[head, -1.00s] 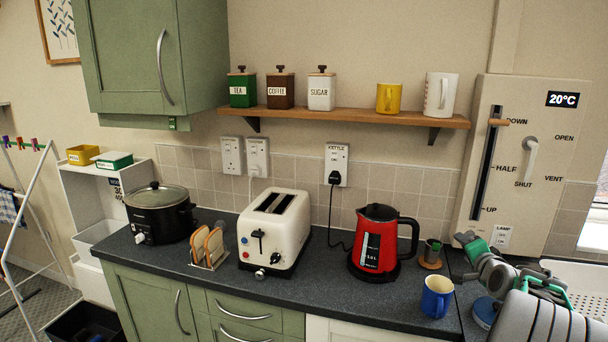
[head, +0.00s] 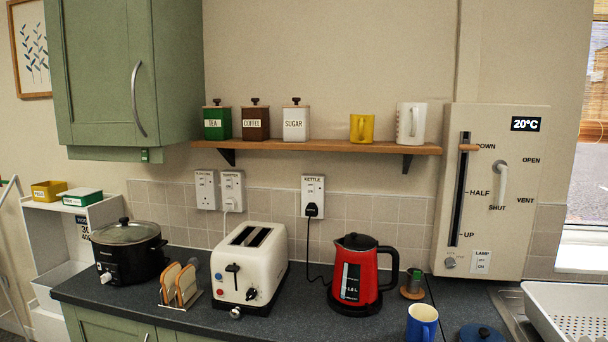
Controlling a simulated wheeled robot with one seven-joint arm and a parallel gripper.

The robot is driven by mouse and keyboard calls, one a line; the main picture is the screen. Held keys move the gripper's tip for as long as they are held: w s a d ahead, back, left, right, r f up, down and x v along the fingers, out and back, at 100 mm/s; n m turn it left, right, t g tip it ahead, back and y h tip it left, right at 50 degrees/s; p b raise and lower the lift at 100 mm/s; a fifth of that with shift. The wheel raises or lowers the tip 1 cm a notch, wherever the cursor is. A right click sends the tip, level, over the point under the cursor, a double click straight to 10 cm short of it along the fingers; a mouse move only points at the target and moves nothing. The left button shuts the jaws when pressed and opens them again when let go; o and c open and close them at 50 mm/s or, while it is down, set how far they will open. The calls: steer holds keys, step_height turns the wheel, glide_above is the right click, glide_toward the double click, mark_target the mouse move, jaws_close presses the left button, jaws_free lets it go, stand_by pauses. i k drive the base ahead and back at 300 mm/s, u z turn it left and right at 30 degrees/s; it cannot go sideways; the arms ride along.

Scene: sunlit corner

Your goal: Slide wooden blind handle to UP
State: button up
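The wooden blind handle (head: 469,147) is a short light-brown bar on a dark vertical slot (head: 461,190) in the cream wall panel (head: 525,240) at the right. It sits near the top of the slot, beside the DOWN label (head: 487,146). The HALF label (head: 480,193) is midway and the UP label (head: 468,235) is at the slot's lower end. A white lever (head: 501,180) stands to the right, near OPEN, SHUT and VENT. My gripper is out of the picture.
Below the panel are a blue mug (head: 422,323), a white drainer (head: 575,310) and a blue-lidded item (head: 481,333). A red kettle (head: 356,280) stands left of the panel. The shelf (head: 310,147) ends close to the panel's left side. A knob (head: 450,263) and lamp switch (head: 481,261) are low on the panel.

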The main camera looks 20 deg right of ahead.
mark_target(465, 147)
steer(key=z, duration=1.5)
